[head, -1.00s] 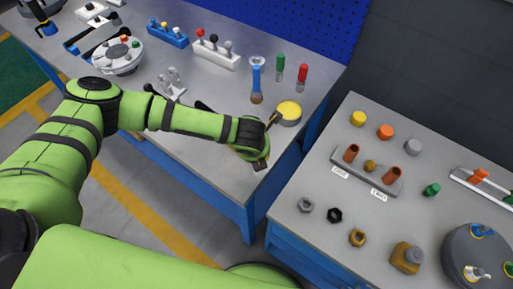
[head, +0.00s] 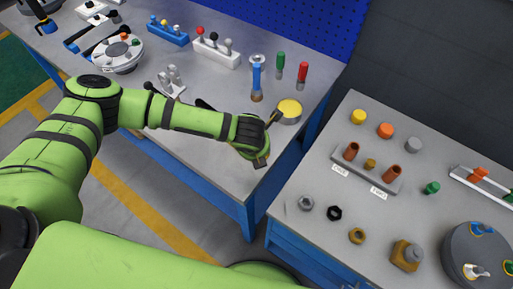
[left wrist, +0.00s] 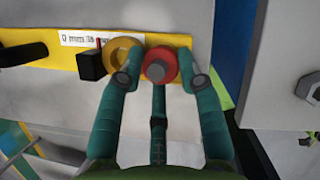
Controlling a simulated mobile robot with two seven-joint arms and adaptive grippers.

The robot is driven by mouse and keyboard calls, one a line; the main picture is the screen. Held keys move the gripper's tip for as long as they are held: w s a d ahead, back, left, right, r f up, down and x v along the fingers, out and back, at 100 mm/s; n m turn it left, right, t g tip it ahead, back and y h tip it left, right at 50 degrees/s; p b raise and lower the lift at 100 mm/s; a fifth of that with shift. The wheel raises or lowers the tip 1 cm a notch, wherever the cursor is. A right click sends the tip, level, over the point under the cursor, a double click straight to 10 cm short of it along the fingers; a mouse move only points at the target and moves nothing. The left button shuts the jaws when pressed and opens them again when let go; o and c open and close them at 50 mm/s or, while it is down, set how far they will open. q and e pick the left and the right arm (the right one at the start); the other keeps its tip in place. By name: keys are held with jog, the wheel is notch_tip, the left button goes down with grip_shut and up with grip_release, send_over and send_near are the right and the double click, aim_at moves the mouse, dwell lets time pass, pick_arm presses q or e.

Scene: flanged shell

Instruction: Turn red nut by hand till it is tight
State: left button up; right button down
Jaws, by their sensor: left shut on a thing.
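The red nut (left wrist: 160,64) shows in the left wrist view as a red ring around a greyish centre, on a yellow strip (left wrist: 215,52). My left gripper (left wrist: 160,80) is shut on it, with teal fingers at its left and right sides and a third finger below it. In the head view my left gripper (head: 259,150) is at the front right part of the left table. The red nut cannot be made out there; the hand seems to hide it. My right gripper is not in view.
A yellow ring (left wrist: 122,58) and a black block (left wrist: 92,66) sit close left of the nut. A yellow-topped round part (head: 289,110) stands just beyond my left gripper. A second table (head: 300,235) at the right bears several nuts, pegs and a grey drum (head: 478,255).

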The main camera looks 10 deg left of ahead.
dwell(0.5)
pick_arm(q)
jog(key=o, duration=1.1)
jog(key=v, duration=1.2)
jog(key=shift+s+d, duration=0.1)
